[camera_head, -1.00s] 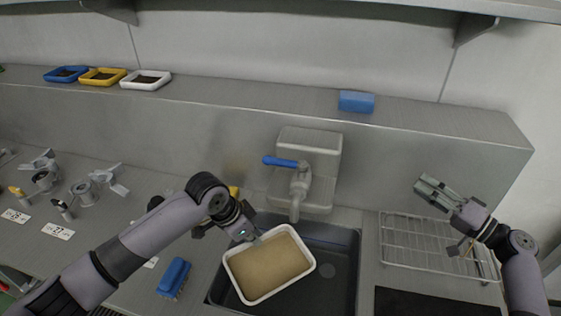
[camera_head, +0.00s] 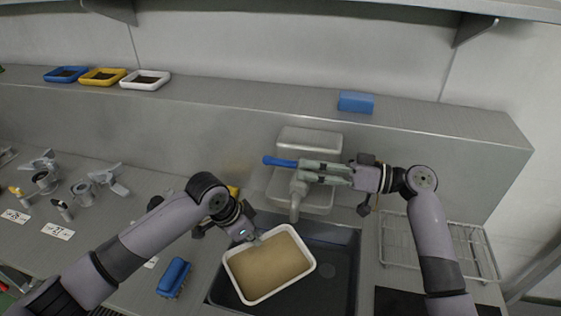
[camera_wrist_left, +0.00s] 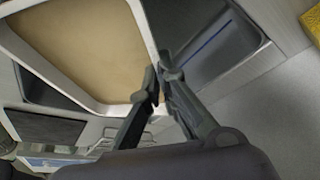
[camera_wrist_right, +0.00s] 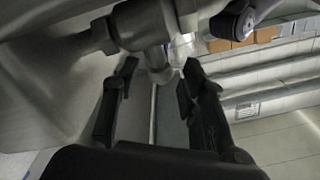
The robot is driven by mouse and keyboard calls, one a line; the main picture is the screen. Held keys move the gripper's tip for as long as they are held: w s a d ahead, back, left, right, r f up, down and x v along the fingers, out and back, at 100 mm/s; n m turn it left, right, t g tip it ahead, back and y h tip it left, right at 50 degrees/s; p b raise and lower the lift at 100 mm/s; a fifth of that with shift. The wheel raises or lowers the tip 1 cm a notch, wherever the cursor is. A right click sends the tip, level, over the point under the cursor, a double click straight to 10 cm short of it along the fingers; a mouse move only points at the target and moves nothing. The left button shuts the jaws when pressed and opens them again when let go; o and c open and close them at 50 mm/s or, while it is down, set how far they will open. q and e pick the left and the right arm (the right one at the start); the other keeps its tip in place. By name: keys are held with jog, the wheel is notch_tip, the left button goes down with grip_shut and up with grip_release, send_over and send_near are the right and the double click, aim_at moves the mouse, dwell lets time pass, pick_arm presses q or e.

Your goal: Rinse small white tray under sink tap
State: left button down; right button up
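The small white tray (camera_head: 268,264) has a brown inner surface and is held tilted over the dark sink basin (camera_head: 338,262). My left gripper (camera_head: 256,240) is shut on its rim; the left wrist view shows the fingers (camera_wrist_left: 157,85) gripping the tray wall (camera_wrist_left: 141,28). The tap (camera_head: 298,190) stands behind the basin, its spout above the tray's far side, with a blue lever (camera_head: 281,162) pointing left. My right gripper (camera_head: 325,172) is at the tap body, just right of the lever. In the right wrist view its fingers (camera_wrist_right: 155,80) are apart, with the tap (camera_wrist_right: 150,30) just beyond. No water shows.
A wire rack (camera_head: 470,250) stands right of the sink. A blue brush (camera_head: 174,278) lies on the left counter. A blue sponge (camera_head: 356,102) and small blue, yellow and white trays (camera_head: 146,79) sit on the ledge behind. Several valves (camera_head: 83,192) stand at left.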

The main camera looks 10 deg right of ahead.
aim_at(273, 161)
jog(key=x, duration=0.7)
jog(key=shift+a, duration=0.15)
jog(key=shift+c, duration=0.4)
grip_shut()
